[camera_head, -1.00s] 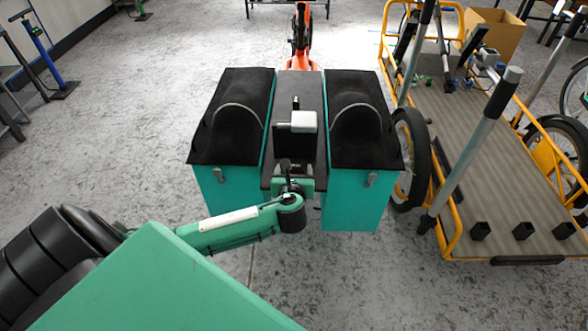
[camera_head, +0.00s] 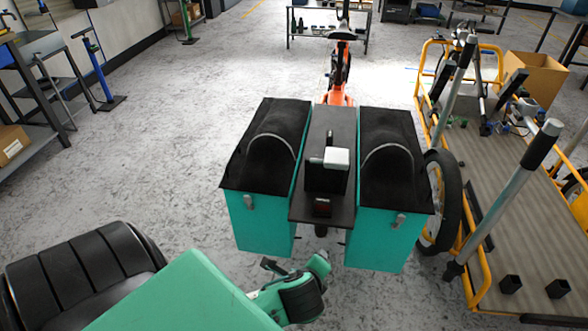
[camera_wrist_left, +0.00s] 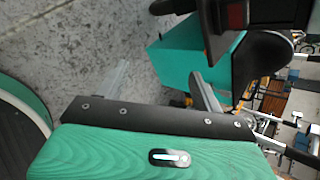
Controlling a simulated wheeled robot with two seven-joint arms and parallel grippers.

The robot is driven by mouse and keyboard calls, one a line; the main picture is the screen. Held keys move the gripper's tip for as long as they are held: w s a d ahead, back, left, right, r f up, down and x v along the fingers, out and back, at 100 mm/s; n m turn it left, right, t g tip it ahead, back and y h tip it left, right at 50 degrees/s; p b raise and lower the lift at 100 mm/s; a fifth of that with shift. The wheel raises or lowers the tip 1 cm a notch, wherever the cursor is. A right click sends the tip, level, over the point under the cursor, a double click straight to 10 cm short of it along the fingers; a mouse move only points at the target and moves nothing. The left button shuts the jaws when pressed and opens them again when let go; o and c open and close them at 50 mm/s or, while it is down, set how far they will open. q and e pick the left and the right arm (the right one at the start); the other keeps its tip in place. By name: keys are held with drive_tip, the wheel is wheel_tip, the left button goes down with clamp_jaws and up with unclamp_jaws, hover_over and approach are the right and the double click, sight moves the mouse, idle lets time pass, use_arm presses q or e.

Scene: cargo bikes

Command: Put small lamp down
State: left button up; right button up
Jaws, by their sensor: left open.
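A small dark lamp with a red face (camera_head: 323,207) sits at the near end of the black rack deck (camera_head: 318,155) between two teal boxes. The lamp also shows at the top of the left wrist view (camera_wrist_left: 237,14), partly cut off. My left gripper (camera_head: 285,269) is in front of the deck, apart from the lamp, with nothing held. In the left wrist view its two fingers (camera_wrist_left: 160,90) stand apart, with floor between them. My right gripper is not in view.
A black piece with a white top (camera_head: 336,158) stands farther along the deck. Teal boxes with black lids (camera_head: 262,222) (camera_head: 382,240) flank it. A yellow-framed cargo bed (camera_head: 510,240) is close on the right.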

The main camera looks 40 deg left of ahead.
use_arm(q)
drive_tip(key=s+d+f+n+g+h, duration=0.1)
drive_tip(key=s+d+n+g+h, duration=0.1)
drive_tip(key=s+n, duration=0.4)
drive_tip(key=s+d+n+g+h, duration=0.1)
drive_tip(key=s+d+n+h, duration=0.2)
drive_tip(key=s+n, duration=0.4)
drive_tip(key=n, duration=0.3)
drive_tip(key=shift+f+g, duration=0.4)
